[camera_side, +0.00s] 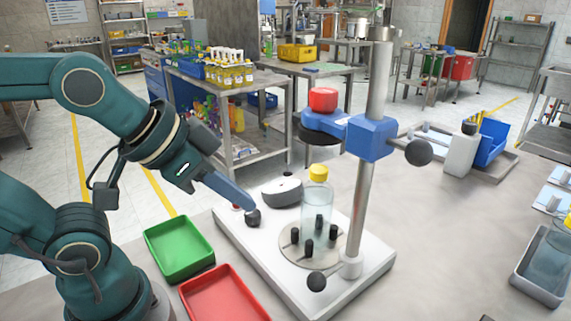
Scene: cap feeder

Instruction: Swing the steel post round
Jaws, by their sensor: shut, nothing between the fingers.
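The steel post (362,208) stands upright on the right part of a white base plate (350,296). A blue block (371,139) is on the post, with a blue arm and red knob (323,99) to its left and a black ball handle (418,152) to its right. Another black ball (316,281) sits on a short rod at the post's foot. A clear bottle (316,208) with a yellow cap (319,172) stands among black pegs on a round disc. My gripper (250,208) is shut and empty, pointing down right, close by a small black knob (253,218); contact is unclear.
A green tray (179,249) and a red tray (224,296) lie left of the base plate. A white rounded part (282,191) sits behind the bottle. A grey fixture with a blue bin (489,142) stands at the right rear.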

